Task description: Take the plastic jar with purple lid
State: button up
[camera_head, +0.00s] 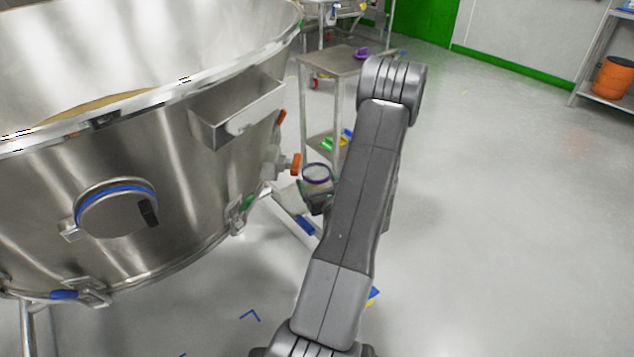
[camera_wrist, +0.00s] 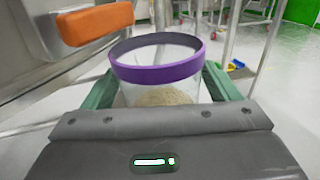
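The clear plastic jar (camera_wrist: 160,75) has a purple band around its rim and pale powder inside. Its top looks open, with no cover seen across it. It stands upright between the green fingers of my gripper (camera_wrist: 162,92), one finger against each side; their tips are hidden behind the jar. In the head view the jar (camera_head: 317,178) is held in the air beside the steel vessel, and my arm partly hides my gripper (camera_head: 316,197). A small purple object (camera_head: 361,53), perhaps a lid, lies on the steel cart.
The large steel vessel (camera_head: 160,150) fills the left, with an orange handle (camera_wrist: 95,24) close to the jar. The steel cart (camera_head: 318,66) stands behind, with green, yellow and blue items on its lower shelf. Open floor lies to the right; an orange drum (camera_head: 611,77) sits on a far rack.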

jog(key=shift+o, duration=0.7)
jog(key=p+v, duration=0.2)
jog(key=v, duration=1.1)
jog(key=shift+s, duration=0.4)
jog(key=shift+w+r, duration=0.1)
jog(key=b+x, duration=0.2)
jog(key=x, duration=1.1)
jog(key=shift+w, duration=0.2)
